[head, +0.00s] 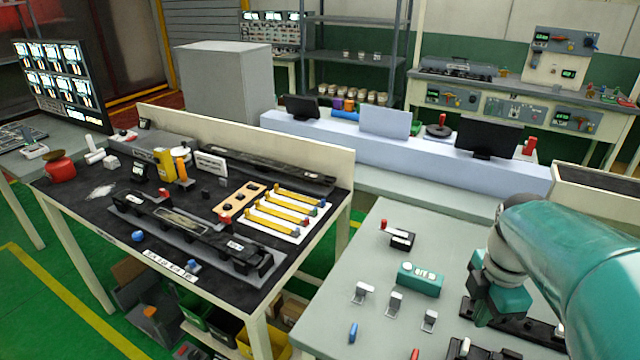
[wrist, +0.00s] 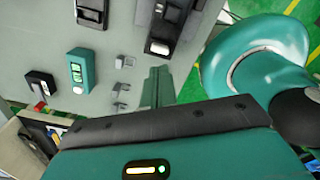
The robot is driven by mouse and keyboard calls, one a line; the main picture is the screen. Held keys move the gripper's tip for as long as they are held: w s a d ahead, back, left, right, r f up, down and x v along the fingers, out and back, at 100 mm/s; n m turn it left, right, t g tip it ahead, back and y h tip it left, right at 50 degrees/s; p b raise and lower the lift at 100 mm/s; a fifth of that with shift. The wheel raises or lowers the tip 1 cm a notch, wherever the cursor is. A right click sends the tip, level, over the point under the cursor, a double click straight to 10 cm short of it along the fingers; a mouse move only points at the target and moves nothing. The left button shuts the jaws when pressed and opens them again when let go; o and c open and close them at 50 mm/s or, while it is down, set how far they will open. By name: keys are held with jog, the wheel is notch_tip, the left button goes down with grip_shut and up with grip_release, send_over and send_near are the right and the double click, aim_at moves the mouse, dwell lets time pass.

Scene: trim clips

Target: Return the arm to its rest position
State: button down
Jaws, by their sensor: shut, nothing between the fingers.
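My arm comes in from the right of the head view and reaches over the right-hand grey bench (head: 345,270). My gripper (wrist: 158,88) shows in the wrist view as narrow teal fingers, closed together with nothing between them, above the bench. In the head view the teal wrist end hangs over the bench's right part; the fingertips cannot be made out there. Several small grey clips (head: 395,302) stand on the bench, apart from the gripper; some also show in the wrist view (wrist: 120,88). Black rail fixtures (head: 480,350) lie below the wrist, partly hidden by my arm.
A green control box (head: 420,279) and a black switch box (head: 402,240) stand on the bench, with a blue piece (head: 353,332) near its front. A black-topped table (head: 100,190) with yellow-handled tools is at left. Monitors stand on a pale ledge (head: 330,130) behind. Green floor shows at lower left.

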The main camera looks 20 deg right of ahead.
jog(key=w+a+r+m+t, duration=0.1)
jog(key=a+m, duration=0.3)
jog(key=a, duration=0.4)
jog(key=w+a+r+m+t, duration=0.2)
jog(key=a+m, duration=0.3)
jog(key=a, duration=0.3)
jog(key=w+a+r+m+t, duration=0.2)
jog(key=w+a+m, duration=0.2)
jog(key=a, duration=0.5)
jog(key=shift+r+m+t, duration=0.25)
jog(key=shift+m+t, duration=0.05)
jog(key=shift+m, duration=0.3)
jog(key=shift+s, duration=0.15)
